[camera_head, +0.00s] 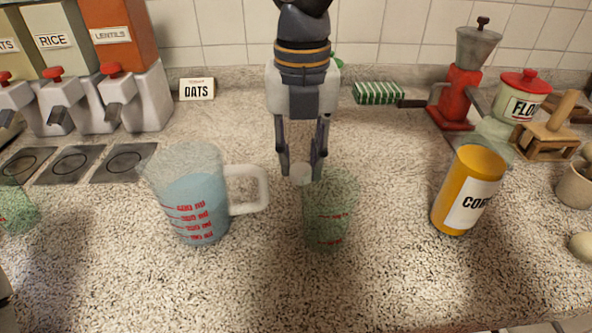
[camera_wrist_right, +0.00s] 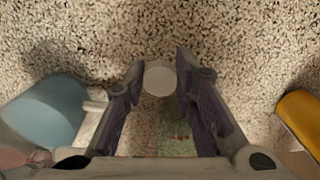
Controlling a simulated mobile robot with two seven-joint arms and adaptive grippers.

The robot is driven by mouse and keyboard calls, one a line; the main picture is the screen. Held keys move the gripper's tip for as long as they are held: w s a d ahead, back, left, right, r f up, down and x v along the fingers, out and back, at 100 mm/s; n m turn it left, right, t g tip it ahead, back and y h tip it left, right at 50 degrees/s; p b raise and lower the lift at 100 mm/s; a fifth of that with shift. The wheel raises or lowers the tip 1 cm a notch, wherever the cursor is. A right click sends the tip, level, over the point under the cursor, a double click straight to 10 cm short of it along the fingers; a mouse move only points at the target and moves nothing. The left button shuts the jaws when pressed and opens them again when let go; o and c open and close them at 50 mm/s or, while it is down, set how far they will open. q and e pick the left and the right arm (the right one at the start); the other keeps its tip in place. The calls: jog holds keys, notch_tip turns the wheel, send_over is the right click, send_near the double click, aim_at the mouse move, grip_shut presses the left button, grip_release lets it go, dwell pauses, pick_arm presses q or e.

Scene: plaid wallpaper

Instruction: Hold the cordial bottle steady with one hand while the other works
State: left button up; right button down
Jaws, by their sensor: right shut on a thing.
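My right gripper (camera_head: 302,168) comes down from the top middle and is shut on a small white round cap-like piece (camera_head: 302,175). The wrist view shows this white disc (camera_wrist_right: 160,78) between the fingertips. A clear green-tinted glass (camera_head: 332,215) with red marks stands just beside and below the fingertips; whether it touches the white piece I cannot tell. An upright orange-yellow container (camera_head: 470,190) stands to the right, its label reading "COR" with the rest turned away; whether this is the cordial bottle I cannot tell. My left gripper is not in view.
A jug of blue liquid (camera_head: 197,195) stands left of the gripper, its handle toward it. A red grinder (camera_head: 462,90) and flour tin (camera_head: 520,97) stand back right. The front counter is clear.

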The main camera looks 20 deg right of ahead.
aim_at(301, 165)
jog(key=shift+f, duration=1.6)
jog(key=shift+f, duration=0.1)
jog(key=c, duration=1.3)
grip_release()
jog(key=shift+w, duration=0.1)
